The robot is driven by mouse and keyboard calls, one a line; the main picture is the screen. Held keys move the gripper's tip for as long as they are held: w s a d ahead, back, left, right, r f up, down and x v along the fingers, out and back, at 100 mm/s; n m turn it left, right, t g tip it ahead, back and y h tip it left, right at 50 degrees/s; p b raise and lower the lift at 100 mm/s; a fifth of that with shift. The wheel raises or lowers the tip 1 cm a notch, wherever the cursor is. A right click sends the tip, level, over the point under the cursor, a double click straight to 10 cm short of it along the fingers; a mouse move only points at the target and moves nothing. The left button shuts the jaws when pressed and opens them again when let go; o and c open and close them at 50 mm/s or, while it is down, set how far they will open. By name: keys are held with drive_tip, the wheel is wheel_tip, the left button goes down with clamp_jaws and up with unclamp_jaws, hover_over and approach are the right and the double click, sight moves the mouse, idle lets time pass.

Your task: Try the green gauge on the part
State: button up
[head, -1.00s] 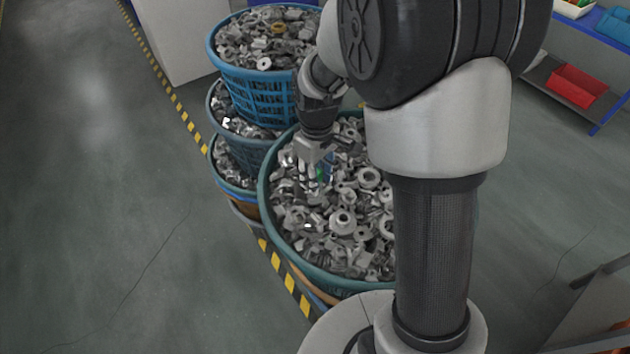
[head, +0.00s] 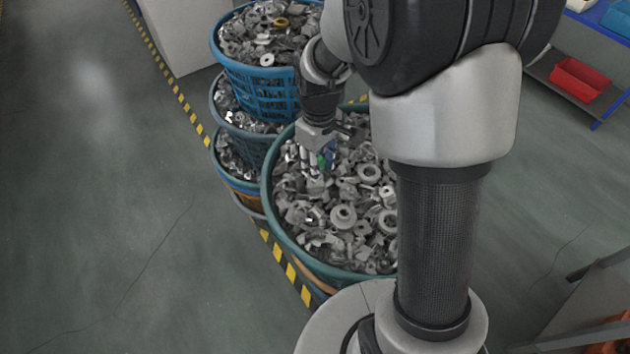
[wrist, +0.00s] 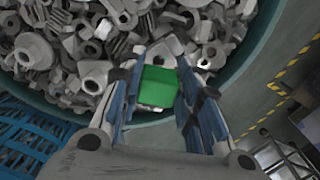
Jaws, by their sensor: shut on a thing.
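My gripper (wrist: 160,95) is shut on the green gauge (wrist: 158,86), a small green block between its blue-padded fingers. In the head view my gripper (head: 318,160) points down over the near teal basket of grey metal parts, and a bit of green shows at its fingers. A pale piece shows at the gauge's lower edge in the wrist view; I cannot tell whether it belongs to the gauge. I cannot single out one particular part among the loose metal pieces (head: 343,217), nor tell whether the gauge touches any.
The teal basket's rim (head: 267,210) surrounds the heap. A blue basket (head: 262,90) full of metal parts stands behind it, with more stacked baskets beside. Yellow-black floor tape (head: 285,260) runs along the left. The floor at left is clear. A red bin (head: 580,80) sits on a shelf at right.

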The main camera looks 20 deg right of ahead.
drive_tip(key=shift+f, duration=0.15)
drive_tip(key=shift+f+b, duration=0.9)
drive_tip(key=shift+f, duration=0.15)
drive_tip(key=shift+f, duration=0.35)
idle(1.1)
drive_tip(key=shift+r+p, duration=1.05)
drive_tip(key=shift+r, duration=0.55)
wheel_tip(320, 180, up, 4)
drive_tip(key=p, duration=0.3)
drive_tip(key=shift+f, duration=0.1)
